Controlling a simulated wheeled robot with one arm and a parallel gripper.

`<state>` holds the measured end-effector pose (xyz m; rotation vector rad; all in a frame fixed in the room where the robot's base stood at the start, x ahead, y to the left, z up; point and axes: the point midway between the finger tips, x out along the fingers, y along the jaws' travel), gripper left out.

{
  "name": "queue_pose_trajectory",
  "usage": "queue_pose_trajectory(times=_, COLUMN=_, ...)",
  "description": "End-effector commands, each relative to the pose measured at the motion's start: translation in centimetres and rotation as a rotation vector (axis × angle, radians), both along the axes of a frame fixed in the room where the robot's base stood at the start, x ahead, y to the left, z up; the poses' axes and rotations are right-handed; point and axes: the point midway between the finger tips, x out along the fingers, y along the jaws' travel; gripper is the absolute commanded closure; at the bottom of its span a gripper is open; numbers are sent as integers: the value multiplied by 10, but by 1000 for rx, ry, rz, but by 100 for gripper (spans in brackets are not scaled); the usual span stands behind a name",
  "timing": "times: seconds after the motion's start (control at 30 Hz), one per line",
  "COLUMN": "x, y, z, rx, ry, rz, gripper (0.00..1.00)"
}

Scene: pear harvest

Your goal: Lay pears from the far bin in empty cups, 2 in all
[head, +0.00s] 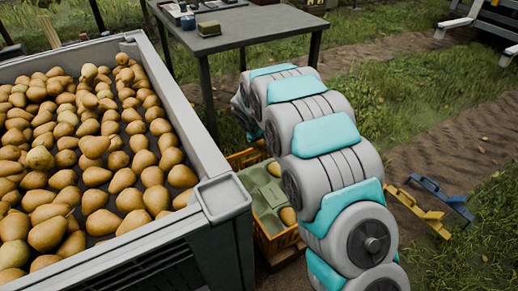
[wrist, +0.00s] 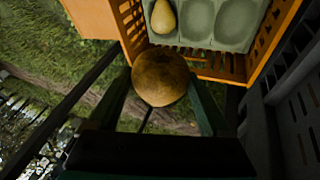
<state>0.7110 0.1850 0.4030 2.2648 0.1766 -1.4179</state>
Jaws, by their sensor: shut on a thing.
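In the wrist view my gripper (wrist: 160,92) is shut on a brown pear (wrist: 160,76), just outside the near wall of an orange crate (wrist: 212,69). Inside the crate is a grey-green cup tray (wrist: 182,39). One cup holds a yellowish pear (wrist: 163,17); two cups beside it, an empty cup (wrist: 199,18) and another empty cup (wrist: 238,20), show. In the head view the big grey bin (head: 187,116) full of pears is at the left. The crate (head: 285,240), its tray (head: 262,196) and a pear (head: 288,215) show partly behind my arm, which hides my gripper.
A dark table (head: 250,25) with small items stands behind the bin. Blue and yellow stands (head: 432,206) lie on the ground at the right. In the wrist view a dark slatted wall (wrist: 295,120) rises close to the crate's right side.

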Motion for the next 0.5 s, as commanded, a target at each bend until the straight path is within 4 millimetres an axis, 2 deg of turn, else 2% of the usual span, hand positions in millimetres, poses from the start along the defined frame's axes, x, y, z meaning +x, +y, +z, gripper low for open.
queue_pose_trajectory(times=0.03, x=1, y=7, z=-10, rx=0, ry=2, rz=16, gripper=86)
queue_pose_trajectory(times=0.2, x=2, y=19, z=-26, rx=2, ry=4, rz=48, gripper=86)
queue_pose_trajectory(times=0.37, x=3, y=21, z=-41, rx=2, ry=3, rz=53, gripper=86)
queue_pose_trajectory(times=0.5, x=3, y=21, z=-63, rx=3, ry=3, rz=53, gripper=86)
